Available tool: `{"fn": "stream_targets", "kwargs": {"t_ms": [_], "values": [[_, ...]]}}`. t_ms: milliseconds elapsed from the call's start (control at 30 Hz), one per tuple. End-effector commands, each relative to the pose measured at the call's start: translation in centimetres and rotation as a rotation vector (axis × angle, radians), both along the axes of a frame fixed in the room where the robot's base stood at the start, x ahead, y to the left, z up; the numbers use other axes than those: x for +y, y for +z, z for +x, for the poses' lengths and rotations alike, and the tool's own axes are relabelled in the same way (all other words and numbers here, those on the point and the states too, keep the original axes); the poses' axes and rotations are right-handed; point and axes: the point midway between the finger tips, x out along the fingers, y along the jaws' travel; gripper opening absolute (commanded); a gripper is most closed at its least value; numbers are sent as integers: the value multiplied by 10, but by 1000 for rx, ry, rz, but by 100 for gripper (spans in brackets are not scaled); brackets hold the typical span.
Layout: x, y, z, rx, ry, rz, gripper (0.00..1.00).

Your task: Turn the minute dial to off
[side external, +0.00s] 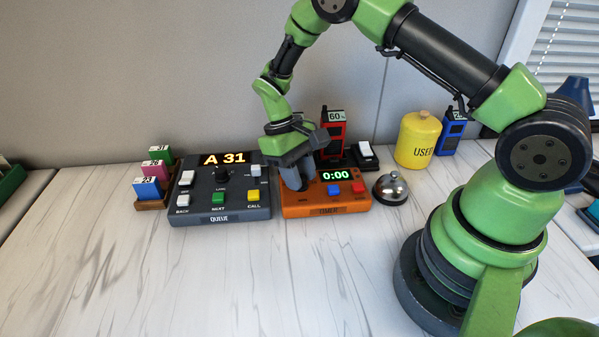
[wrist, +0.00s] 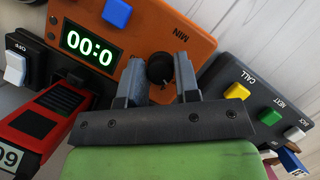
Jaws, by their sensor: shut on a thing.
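The orange timer box (side external: 327,207) stands on the table, its lit green display (side external: 336,175) reading 0:00. The minute dial (wrist: 160,71) is a black knob beside the label MIN, seen in the wrist view. My gripper (side external: 297,181) points down over the left part of the timer. In the wrist view my gripper (wrist: 160,66) has one finger on each side of the dial and is shut on it. The dial is hidden behind the fingers in the side view. Its pointer mark is too small to read.
The grey queue box (side external: 219,206) stands close left of the timer, and a silver bell (side external: 391,187) close right. Behind are a red radio (side external: 333,133), a black switch box (side external: 362,157) and a yellow canister (side external: 418,139). The front table is clear.

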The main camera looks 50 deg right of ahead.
Motion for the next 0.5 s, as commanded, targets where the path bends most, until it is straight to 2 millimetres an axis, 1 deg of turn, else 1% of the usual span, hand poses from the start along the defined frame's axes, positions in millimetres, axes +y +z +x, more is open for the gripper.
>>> {"fn": "stream_targets", "kwargs": {"t_ms": [200,500], "values": [[0,1,0,-1,67,0,6],[0,1,0,-1,87,0,6]]}}
